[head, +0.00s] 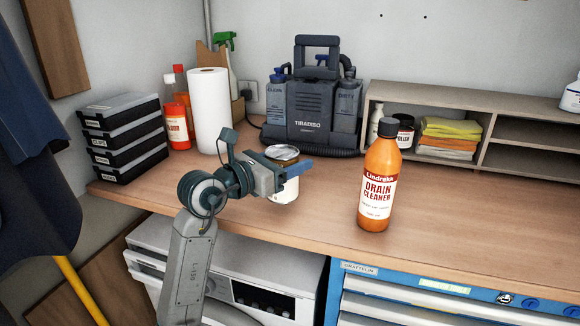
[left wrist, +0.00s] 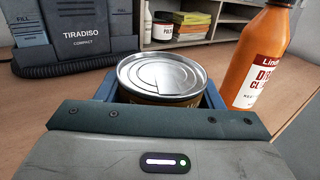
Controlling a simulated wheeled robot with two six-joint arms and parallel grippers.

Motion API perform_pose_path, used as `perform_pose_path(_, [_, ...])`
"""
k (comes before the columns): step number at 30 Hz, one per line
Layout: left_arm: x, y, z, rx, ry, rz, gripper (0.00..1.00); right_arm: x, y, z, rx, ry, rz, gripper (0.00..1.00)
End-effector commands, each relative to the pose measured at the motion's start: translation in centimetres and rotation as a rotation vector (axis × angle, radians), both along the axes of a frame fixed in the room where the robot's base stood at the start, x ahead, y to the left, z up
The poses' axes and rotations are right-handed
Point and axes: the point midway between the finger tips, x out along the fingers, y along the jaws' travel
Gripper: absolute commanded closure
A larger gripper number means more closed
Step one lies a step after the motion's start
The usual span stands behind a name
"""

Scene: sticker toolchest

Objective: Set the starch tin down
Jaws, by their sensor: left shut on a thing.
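The starch tin (head: 284,178) is a small round can with a metal lid and a pale label. My left gripper (head: 292,168) is shut on it from the left, with a blue finger across its near side. In the left wrist view the tin's lid (left wrist: 163,75) shows upright between the fingers (left wrist: 160,95). The tin is at or just above the wooden worktop (head: 330,215); I cannot tell whether its base touches. My gripper hides part of its side. My right gripper is not in view.
An orange drain cleaner bottle (head: 380,180) stands to the right of the tin. A grey Tiradiso machine (head: 312,105) is behind it. A paper roll (head: 209,112) and black boxes (head: 124,135) stand left. The worktop right of the bottle is clear.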

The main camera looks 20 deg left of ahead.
Motion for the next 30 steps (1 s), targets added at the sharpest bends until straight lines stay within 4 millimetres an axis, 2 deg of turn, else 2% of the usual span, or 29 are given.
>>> perform_pose_path(3, [1.4, 0.1, 0.0, -0.002, -0.001, -0.001, 0.72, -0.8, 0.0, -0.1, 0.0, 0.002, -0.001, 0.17])
perform_pose_path(9, [2.7, 0.3, -0.1, -0.001, -0.002, 0.0, 0.72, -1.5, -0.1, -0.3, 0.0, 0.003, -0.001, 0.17])
perform_pose_path(16, [2.6, 0.3, -3.5, -0.002, 0.001, -0.001, 0.72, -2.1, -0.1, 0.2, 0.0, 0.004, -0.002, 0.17])
perform_pose_path(27, [2.6, 0.3, -4.1, 0.0, -0.002, -0.001, 0.72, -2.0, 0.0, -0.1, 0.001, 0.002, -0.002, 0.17])
perform_pose_path(28, [2.6, 0.3, -4.2, 0.0, 0.0, -0.001, 0.37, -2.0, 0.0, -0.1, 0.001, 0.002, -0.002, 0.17])
perform_pose_path(30, [2.6, 0.3, -4.1, 0.0, 0.0, -0.001, 0.23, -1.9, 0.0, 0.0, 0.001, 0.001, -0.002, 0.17])
